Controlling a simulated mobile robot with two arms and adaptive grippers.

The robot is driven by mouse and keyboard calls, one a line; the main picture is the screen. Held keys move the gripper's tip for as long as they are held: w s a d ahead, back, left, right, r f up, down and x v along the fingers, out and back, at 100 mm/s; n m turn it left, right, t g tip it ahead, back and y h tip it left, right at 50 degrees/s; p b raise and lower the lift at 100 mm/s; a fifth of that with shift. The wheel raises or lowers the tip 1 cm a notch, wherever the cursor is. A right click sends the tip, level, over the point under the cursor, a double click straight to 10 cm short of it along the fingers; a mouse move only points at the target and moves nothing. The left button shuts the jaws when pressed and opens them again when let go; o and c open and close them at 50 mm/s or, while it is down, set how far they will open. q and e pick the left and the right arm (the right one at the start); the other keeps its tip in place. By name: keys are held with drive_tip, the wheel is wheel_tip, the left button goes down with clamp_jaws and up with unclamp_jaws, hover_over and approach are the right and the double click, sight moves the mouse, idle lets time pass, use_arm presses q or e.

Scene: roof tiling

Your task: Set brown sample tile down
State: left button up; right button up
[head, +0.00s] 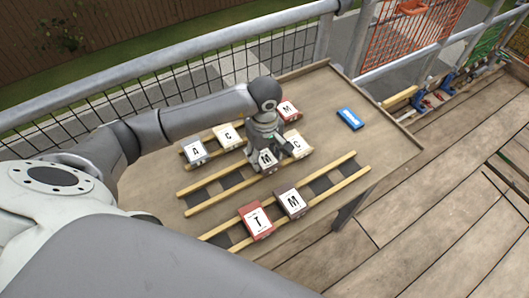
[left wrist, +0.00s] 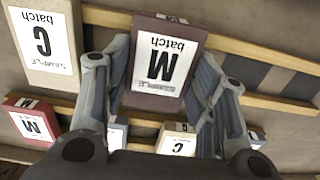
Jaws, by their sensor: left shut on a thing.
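My left gripper (head: 266,146) is over the middle of the table, its fingers pointing down. It is shut on a dark brown tile marked M (head: 266,161), which also shows between the two fingers in the left wrist view (left wrist: 165,62). The tile is at the middle rack (head: 215,192), close beside a cream C tile (head: 298,145). I cannot tell whether it touches the rails. Another brown M tile (head: 291,203) and a red T tile (head: 256,221) sit on the front rack (head: 340,177). My right gripper is not in view.
A grey-blue A tile (head: 194,151), a cream C tile (head: 228,136) and a red M tile (head: 288,110) stand in the back row. A blue object (head: 350,118) lies at the right of the table (head: 335,88). A metal railing (head: 200,55) runs behind.

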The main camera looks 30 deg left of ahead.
sight(265, 156)
use_arm(q)
drive_tip(key=shift+f+b, duration=0.35)
drive_tip(key=shift+f, duration=0.1)
drive_tip(key=o, duration=1.1)
drive_tip(key=shift+r, duration=0.1)
drive_tip(key=shift+r+p, duration=0.4)
drive_tip(key=shift+p, duration=0.2)
drive_tip(key=shift+r+b, duration=1.25)
drive_tip(key=shift+r, duration=4.8)
